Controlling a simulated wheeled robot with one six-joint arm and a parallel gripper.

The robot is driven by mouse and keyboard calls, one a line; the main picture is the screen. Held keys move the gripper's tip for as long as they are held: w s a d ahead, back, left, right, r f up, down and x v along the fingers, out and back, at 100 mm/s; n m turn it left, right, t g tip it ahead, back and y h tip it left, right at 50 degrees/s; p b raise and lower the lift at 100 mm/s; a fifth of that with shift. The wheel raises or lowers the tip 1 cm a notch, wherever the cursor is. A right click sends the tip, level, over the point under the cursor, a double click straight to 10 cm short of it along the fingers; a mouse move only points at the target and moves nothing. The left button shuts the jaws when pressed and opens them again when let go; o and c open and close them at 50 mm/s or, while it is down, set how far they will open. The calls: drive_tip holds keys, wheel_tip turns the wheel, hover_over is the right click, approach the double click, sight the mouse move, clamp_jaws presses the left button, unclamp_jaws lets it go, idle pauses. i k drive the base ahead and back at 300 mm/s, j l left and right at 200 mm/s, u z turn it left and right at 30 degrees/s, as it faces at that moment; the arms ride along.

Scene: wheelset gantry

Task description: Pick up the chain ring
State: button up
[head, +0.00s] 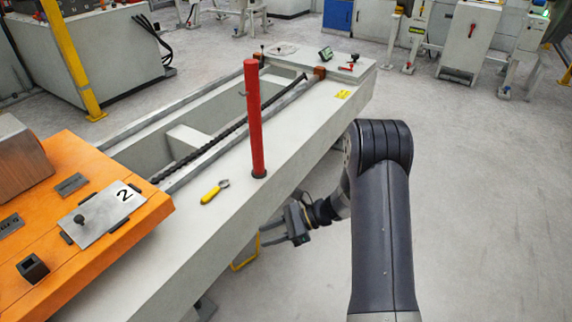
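My gripper (264,234) hangs beside the right side of the long grey bench, below its top. Its two dark fingers point left and stand apart, with nothing seen between them. A yellow-orange angular loop (246,262) shows just below and left of the fingertips, low against the bench side. Its upper part is hidden by the bench and gripper. I cannot tell whether this loop is the chain ring or whether the fingers touch it. No other thing is clearly a chain ring.
A red upright post (254,120) and a yellow-handled tool (214,191) are on the grey bench (190,262). An orange block with a "2" plate (104,213) is at left. A dark ribbed bar (215,140) lies along the bench.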

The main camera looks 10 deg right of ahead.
sight(217, 188)
drive_tip(key=i+l+z, duration=0.3)
drive_tip(key=i+z, duration=0.2)
drive_tip(key=i, duration=0.15)
drive_tip(key=i+l+z, duration=0.1)
drive_tip(key=i+z, duration=0.4)
drive_tip(key=i, duration=0.15)
drive_tip(key=i+u, duration=0.25)
drive_tip(key=u, duration=0.15)
drive_tip(key=i+u, duration=0.25)
drive_tip(key=u, duration=0.15)
drive_tip(key=i+l+u, duration=0.2)
drive_tip(key=u, duration=0.2)
drive_tip(key=i+u, duration=0.15)
drive_tip(key=u, duration=0.3)
drive_tip(key=i+u, duration=0.15)
drive_tip(key=u, duration=0.35)
drive_tip(key=i+l+u, duration=0.15)
drive_tip(key=u, duration=0.3)
drive_tip(key=i+l+u, duration=0.15)
drive_tip(key=u, duration=0.3)
drive_tip(key=i+l+u, duration=0.15)
drive_tip(key=u, duration=0.15)
